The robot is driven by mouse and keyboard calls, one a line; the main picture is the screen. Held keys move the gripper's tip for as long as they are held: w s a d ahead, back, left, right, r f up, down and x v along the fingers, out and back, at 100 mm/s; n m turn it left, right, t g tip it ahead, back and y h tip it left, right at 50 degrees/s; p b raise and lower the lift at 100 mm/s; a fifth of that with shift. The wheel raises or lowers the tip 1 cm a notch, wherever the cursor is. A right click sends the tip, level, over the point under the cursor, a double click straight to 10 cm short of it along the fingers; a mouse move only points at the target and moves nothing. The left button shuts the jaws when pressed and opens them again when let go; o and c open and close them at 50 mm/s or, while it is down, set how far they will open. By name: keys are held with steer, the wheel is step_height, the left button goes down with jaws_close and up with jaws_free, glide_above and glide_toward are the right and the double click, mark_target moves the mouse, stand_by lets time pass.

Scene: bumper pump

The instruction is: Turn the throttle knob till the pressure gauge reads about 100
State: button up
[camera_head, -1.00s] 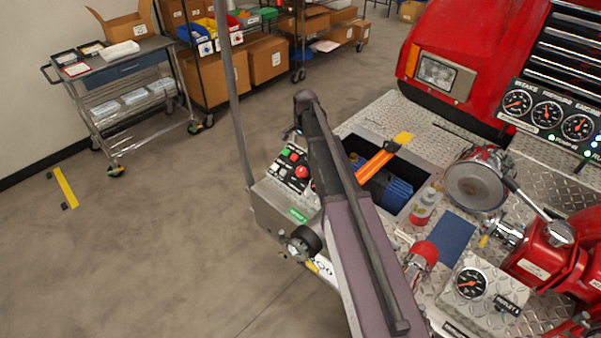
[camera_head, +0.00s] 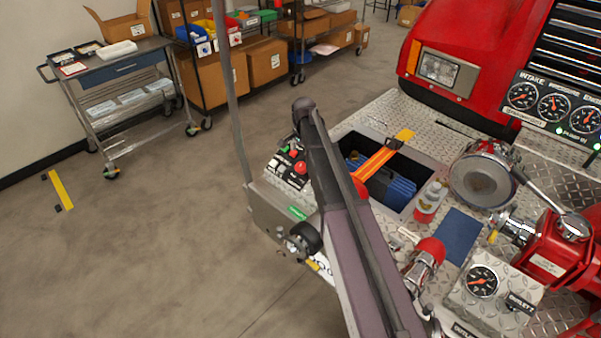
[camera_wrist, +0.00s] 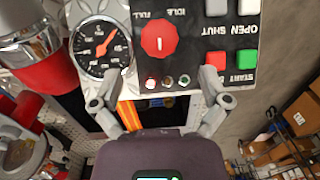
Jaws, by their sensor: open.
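The red throttle knob (camera_wrist: 159,41) sits on a black panel in the wrist view, between upside-down FULL and IDLE labels, with a white mark on its face. A round gauge (camera_wrist: 101,47) with an orange needle is to its left; its figures are too small to read surely. My gripper (camera_wrist: 159,77) is open, its two fingers apart below the knob and not around it. In the head view the control box (camera_head: 288,212) is partly hidden by my arm. The pressure gauge (camera_head: 553,107) is the middle dial at the right; its reading is unclear.
Start, open and shut buttons (camera_wrist: 229,60) and small lamps (camera_wrist: 168,81) lie close to the knob.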

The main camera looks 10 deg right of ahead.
mark_target(301, 165)
steer(key=shift+w+a+f+b, duration=0.1)
steer(key=shift+f+b, duration=1.55)
steer(key=shift+f, duration=0.2)
steer(key=shift+w+a+f+b, duration=0.1)
steer(key=shift+f+b, duration=1.55)
steer(key=shift+f, duration=0.15)
steer(key=c, duration=1.2)
